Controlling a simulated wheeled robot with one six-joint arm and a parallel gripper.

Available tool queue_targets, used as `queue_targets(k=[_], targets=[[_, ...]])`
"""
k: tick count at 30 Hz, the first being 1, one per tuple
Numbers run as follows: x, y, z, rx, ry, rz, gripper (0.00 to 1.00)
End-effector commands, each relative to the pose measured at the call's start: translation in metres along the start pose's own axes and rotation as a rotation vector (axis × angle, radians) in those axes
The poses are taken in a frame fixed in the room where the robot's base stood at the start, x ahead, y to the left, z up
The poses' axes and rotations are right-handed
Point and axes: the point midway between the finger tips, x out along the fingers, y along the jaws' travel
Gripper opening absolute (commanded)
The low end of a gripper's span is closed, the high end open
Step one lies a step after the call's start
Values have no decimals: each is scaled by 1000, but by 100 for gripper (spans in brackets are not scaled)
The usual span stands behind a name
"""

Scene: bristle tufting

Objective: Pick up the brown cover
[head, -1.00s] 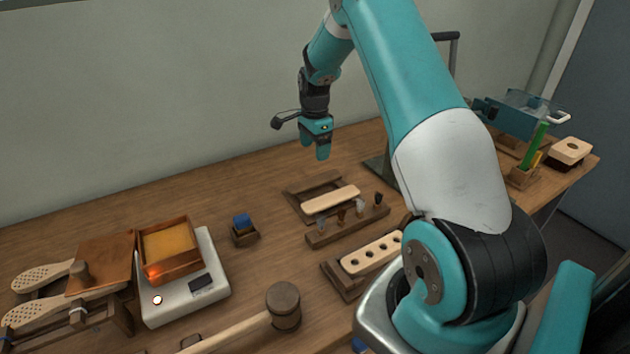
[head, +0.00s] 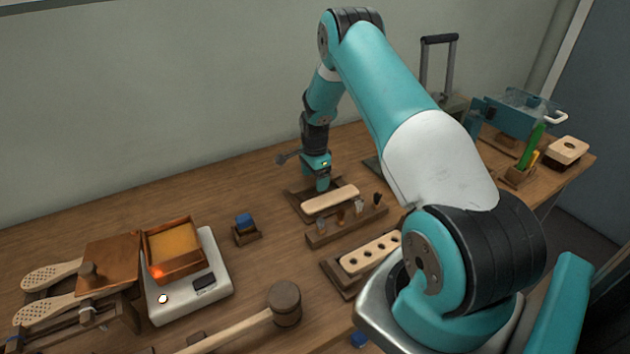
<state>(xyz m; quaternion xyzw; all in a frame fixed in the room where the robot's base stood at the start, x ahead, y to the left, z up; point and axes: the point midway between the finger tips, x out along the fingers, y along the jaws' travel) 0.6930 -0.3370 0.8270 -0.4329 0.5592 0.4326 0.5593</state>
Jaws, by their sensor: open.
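A flat brown cover with a round knob (head: 110,258) leans beside the box on the white heater at the left. A pale wooden bar (head: 331,200) lies in a dark brown tray (head: 296,196) near the middle of the table. My gripper (head: 322,184) points down at the back edge of this bar, far to the right of the knobbed cover. The gripper is open and holds nothing visible. Its fingertips look close to the bar and tray; I cannot tell whether they touch.
The white heater (head: 216,284) bears an open copper box (head: 177,250) with a glowing spot. A mallet (head: 285,303) lies in front. A rack of small tools (head: 345,227) and a drilled block (head: 369,253) lie near the tray. A blue-topped block (head: 245,228) stands on clear table.

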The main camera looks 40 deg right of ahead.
Motion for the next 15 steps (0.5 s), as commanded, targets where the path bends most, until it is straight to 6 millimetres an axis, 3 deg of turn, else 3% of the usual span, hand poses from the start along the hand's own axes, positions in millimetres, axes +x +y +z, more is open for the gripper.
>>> queue_targets(k=[1,8,15], targets=[[0,0,0,0,0,0,79],[0,0,0,0,0,1,26],[0,0,0,0,0,0,25]])
